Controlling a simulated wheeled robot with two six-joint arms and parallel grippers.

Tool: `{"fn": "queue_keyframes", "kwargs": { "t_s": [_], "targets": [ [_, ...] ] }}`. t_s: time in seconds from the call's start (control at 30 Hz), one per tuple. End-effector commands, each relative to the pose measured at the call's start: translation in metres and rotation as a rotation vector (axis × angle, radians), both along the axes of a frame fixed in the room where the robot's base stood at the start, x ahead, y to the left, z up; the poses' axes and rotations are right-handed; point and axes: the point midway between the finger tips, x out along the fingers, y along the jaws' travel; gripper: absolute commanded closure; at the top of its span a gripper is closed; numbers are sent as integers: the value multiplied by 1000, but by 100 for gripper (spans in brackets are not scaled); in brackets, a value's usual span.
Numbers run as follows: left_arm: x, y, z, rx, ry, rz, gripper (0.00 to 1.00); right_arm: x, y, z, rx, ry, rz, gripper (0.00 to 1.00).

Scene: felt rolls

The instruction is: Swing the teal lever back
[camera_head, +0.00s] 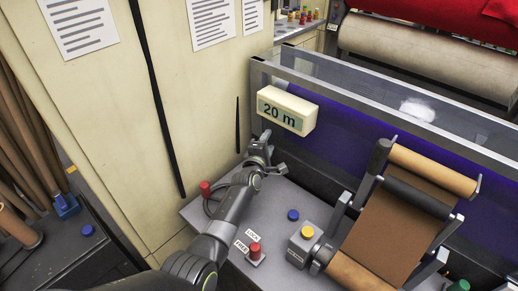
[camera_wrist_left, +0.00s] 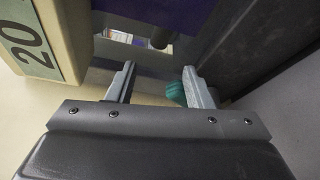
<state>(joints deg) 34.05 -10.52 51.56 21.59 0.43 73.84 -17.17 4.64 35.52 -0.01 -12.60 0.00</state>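A teal knob (camera_wrist_left: 175,92), which looks like the end of the teal lever, shows in the left wrist view. It lies close to the inner side of the right-hand finger, partly hidden by it; I cannot tell whether they touch. The rest of the lever is not clear there, and I cannot make out the lever in the head view. My left gripper (camera_head: 275,154) is beside the machine's front wall, below the "20 m" display (camera_head: 286,110). In the wrist view its fingers (camera_wrist_left: 160,86) are apart, with a gap between them. My right gripper is not in view.
A red-knobbed control (camera_head: 255,250) by the LOCK and FREE labels, a yellow button (camera_head: 307,232) and a blue cap (camera_head: 293,215) are on the grey deck. A brown roll frame (camera_head: 390,230) stands at the right. A clear panel (camera_head: 400,100) runs behind.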

Motion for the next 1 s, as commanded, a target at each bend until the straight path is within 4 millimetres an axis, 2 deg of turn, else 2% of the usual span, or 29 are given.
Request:
{"fn": "queue_keyframes", "kwargs": {
  "t_s": [1.0],
  "targets": [
    [-62, 28, 24, -1, 1, 2, 55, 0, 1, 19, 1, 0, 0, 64]
  ]
}}
